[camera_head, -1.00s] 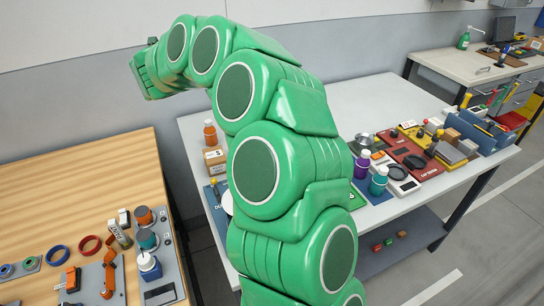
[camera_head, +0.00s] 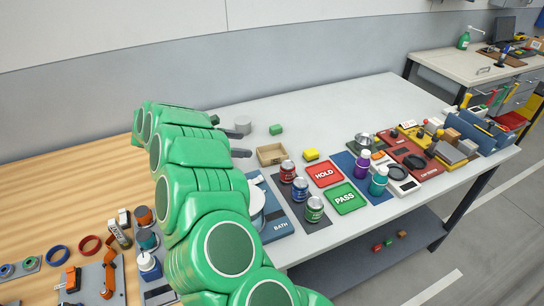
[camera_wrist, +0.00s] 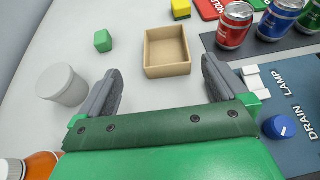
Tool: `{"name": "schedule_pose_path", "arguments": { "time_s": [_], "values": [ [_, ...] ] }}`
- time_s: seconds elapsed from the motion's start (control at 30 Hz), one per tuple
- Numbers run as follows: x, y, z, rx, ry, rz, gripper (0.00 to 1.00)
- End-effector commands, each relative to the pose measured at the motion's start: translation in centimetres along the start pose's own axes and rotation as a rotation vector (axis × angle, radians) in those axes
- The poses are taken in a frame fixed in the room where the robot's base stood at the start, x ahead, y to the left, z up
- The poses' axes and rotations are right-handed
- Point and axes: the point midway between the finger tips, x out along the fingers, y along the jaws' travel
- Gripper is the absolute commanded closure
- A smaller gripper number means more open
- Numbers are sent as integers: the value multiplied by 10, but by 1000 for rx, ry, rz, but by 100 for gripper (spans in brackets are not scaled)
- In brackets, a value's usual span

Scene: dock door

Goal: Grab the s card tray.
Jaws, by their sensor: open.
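A small open light-brown card tray (camera_head: 270,161) sits on the white table, near the table's middle left. No lettering can be read on it. In the wrist view the tray (camera_wrist: 168,71) lies straight ahead of the fingers, upright and empty. My gripper (camera_head: 240,143) is open, with its grey fingers spread on either side of the tray's line. The tray lies just beyond the fingertips and is not held. The gap between the fingers is empty.
A grey-white cylinder (camera_wrist: 64,86) stands left of the left finger. A green block (camera_wrist: 103,41) and a yellow block (camera_head: 311,154) lie beyond. Several cans (camera_head: 287,171) stand right of the tray. A blue drain lamp panel (camera_wrist: 290,110) lies near the right finger. An orange bottle (camera_wrist: 42,165) is at lower left.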

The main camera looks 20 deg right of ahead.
Motion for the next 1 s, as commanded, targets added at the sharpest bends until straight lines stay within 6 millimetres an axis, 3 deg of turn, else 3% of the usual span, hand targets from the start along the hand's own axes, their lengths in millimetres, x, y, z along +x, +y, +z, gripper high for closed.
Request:
{"name": "schedule_pose_path", "arguments": {
  "time_s": [0.17, 0.6, 1.0],
  "values": [
    [7, -7, -2, 18, -10, -32, 0],
    [59, -8, -2, 17, -8, -29, 0],
    [78, -8, -2, 17, -8, -30, 0]
  ]
}}
